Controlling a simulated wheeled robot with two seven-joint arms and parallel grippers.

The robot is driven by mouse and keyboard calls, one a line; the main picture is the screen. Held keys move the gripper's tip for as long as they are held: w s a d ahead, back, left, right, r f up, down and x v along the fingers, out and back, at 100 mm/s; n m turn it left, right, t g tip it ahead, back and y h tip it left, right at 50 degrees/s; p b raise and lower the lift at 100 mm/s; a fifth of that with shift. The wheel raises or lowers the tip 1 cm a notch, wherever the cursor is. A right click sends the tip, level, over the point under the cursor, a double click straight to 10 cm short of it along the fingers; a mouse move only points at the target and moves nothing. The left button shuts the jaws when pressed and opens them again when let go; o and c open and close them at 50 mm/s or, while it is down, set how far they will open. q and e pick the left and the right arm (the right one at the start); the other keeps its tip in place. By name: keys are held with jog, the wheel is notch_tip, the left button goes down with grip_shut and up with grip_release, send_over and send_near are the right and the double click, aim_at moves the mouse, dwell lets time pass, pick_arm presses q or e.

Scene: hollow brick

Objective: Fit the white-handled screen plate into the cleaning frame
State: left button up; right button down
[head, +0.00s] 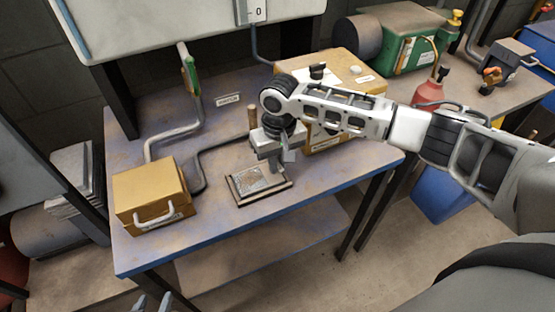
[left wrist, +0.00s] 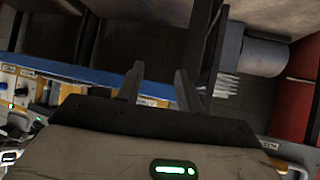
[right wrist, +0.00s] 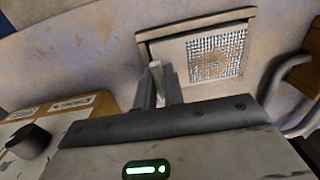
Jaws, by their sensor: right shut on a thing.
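The screen plate (head: 256,179) is a pale panel with a grey mesh. It lies flat, in or just over the cleaning frame (head: 268,196), whose tan and dark bars show along its edges. In the right wrist view the mesh (right wrist: 215,55) sits beside the frame's tan bar (right wrist: 195,24); I cannot tell whether the plate is fully seated. My right gripper (head: 280,165) points down at the plate's edge. Its fingers (right wrist: 161,88) are shut on the white handle (right wrist: 156,73). My left gripper (head: 152,303) is open and empty, low in front of the bench; its fingers show apart in the left wrist view (left wrist: 156,82).
A yellow box (head: 148,190) with a white handle stands at the bench's left. A bent pipe with a green lever (head: 190,75) rises behind it. A larger yellow box (head: 350,80) stands at the back right. The bench front (head: 220,235) is clear.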

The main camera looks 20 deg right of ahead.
jog(key=shift+f, duration=0.1)
jog(key=c, duration=1.4)
grip_release()
jog(key=shift+c, duration=0.2)
